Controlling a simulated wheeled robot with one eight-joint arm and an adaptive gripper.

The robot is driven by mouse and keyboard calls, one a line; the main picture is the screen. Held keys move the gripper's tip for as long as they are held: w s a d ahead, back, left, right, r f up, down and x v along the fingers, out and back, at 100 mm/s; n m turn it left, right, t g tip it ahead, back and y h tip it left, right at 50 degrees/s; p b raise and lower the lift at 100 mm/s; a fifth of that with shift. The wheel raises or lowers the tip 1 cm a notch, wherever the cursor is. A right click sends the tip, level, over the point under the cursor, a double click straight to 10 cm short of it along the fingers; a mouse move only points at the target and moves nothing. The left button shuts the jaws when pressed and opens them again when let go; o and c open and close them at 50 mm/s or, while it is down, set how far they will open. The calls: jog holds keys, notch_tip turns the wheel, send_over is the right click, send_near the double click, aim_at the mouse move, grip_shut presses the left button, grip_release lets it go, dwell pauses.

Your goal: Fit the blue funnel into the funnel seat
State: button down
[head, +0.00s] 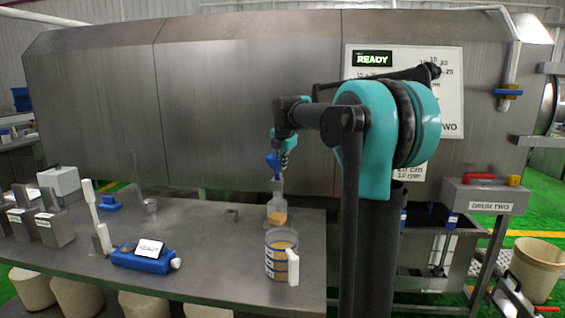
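A small blue funnel-shaped piece (273,163) shows at the end of my arm, tilted, with its lower end close to the top of a clear flask (277,205) holding orange contents. I take it to be the blue funnel. My gripper (285,157) points down right beside this piece, overlapping it in the picture. The fingers are too small to tell whether they are closed on it. I cannot tell whether the funnel touches the flask neck.
A graduated jug (282,255) with a white handle stands at the metal table's (215,270) front right. The large drum (240,90) closes off the back.

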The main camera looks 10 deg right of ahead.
jog(key=shift+f, duration=1.45)
jog(key=c, duration=1.6)
grip_release()
jog(key=shift+c, duration=0.2)
jog(key=shift+r, duration=0.1)
jog(key=v, duration=1.1)
jog(key=shift+s+r, duration=0.2)
jog(key=shift+r, duration=0.15)
